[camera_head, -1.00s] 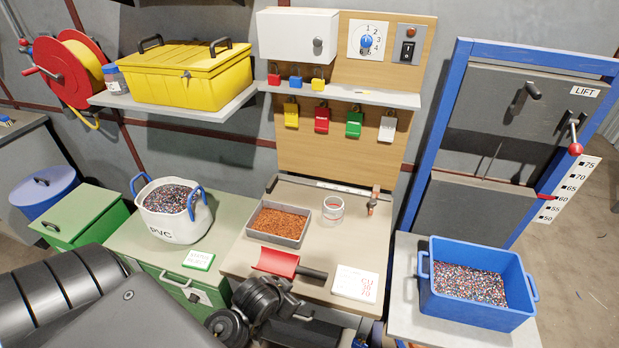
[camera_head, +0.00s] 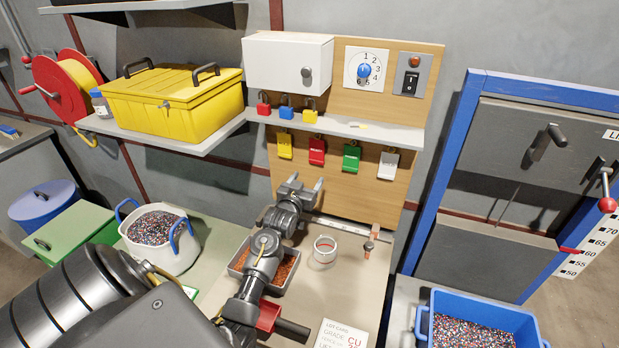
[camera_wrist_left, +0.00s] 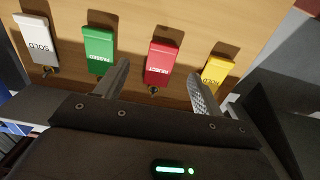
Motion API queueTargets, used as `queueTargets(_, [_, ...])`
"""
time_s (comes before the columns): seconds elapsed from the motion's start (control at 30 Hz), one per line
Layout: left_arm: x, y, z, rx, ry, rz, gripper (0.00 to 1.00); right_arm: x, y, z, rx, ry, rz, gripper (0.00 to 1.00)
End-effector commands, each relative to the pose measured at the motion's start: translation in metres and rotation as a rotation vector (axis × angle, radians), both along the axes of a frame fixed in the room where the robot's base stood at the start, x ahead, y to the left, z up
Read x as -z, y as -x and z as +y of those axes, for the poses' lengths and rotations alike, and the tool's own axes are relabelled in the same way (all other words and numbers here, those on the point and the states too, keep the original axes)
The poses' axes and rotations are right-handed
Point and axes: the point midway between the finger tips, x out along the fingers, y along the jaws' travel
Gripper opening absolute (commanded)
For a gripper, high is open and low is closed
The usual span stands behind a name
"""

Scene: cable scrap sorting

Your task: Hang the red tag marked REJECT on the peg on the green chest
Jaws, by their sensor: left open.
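The red tag marked REJECT (camera_head: 317,150) hangs from the wooden board below the grey shelf, between a yellow and a green tag. The tag also shows in the left wrist view (camera_wrist_left: 163,63), upside down. My left gripper (camera_head: 305,186) is open just below the hanging tags in the head view. In the left wrist view the red tag lies between its two fingers (camera_wrist_left: 160,85), which do not touch it. A green chest (camera_head: 75,230) with a dark handle stands at the far left, partly hidden by my arm. I cannot make out a peg on it.
Yellow (camera_head: 285,144), green (camera_head: 351,158) and white (camera_head: 388,164) tags hang beside the red one. Small padlocks stand on the shelf (camera_head: 340,124) above. A white tub (camera_head: 165,255), a clear jar (camera_head: 325,248) and a blue crate (camera_head: 425,325) are lower down.

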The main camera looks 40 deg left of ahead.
Motion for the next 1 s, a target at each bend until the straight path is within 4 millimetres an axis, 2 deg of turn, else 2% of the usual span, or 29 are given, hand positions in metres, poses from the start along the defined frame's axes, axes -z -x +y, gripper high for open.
queueTargets(0.1, [0.000,0.003,0.005,-0.008,-0.001,-0.002,0.68,0.001,0.014,0.002,0.001,-0.002,0.018,0.75])
queueTargets(0.23, [0.001,0.001,0.009,-0.012,-0.002,-0.002,0.68,0.005,0.023,0.005,0.001,-0.005,0.031,0.75])
queueTargets(0.63, [0.004,-0.036,0.020,-0.008,0.000,-0.001,0.68,0.035,0.009,0.006,0.001,-0.007,0.012,0.75])
queueTargets(1.0, [0.002,-0.072,0.032,-0.008,-0.001,-0.001,0.68,0.056,0.010,0.002,0.001,-0.001,0.013,0.75])
